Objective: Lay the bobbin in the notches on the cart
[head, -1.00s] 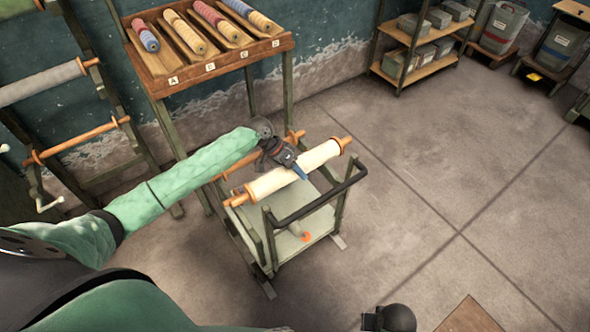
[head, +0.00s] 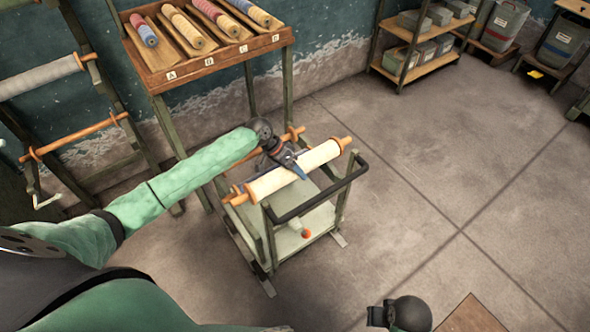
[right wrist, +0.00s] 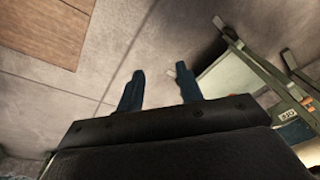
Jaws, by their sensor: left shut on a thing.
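The bobbin (head: 318,156), a cream roll with wooden flanges and ends, lies lengthwise across the top of the green cart (head: 305,220). My left gripper (head: 293,167) is shut on its middle from above. The bobbin is level with the cart's upper frame, near the black handle. I cannot tell whether its ends rest in the notches, which are too small to make out. My right gripper (right wrist: 160,90) is open and empty in the right wrist view, its two fingers apart over the floor. Part of the cart (right wrist: 235,85) shows to its right.
A wooden rod (head: 295,133) lies on the cart's far side. A sloped rack (head: 225,62) of coloured spools stands behind, and a wall frame with a grey roll (head: 40,79) at left. Shelves (head: 425,60) and bins stand at the back. The floor right of the cart is clear.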

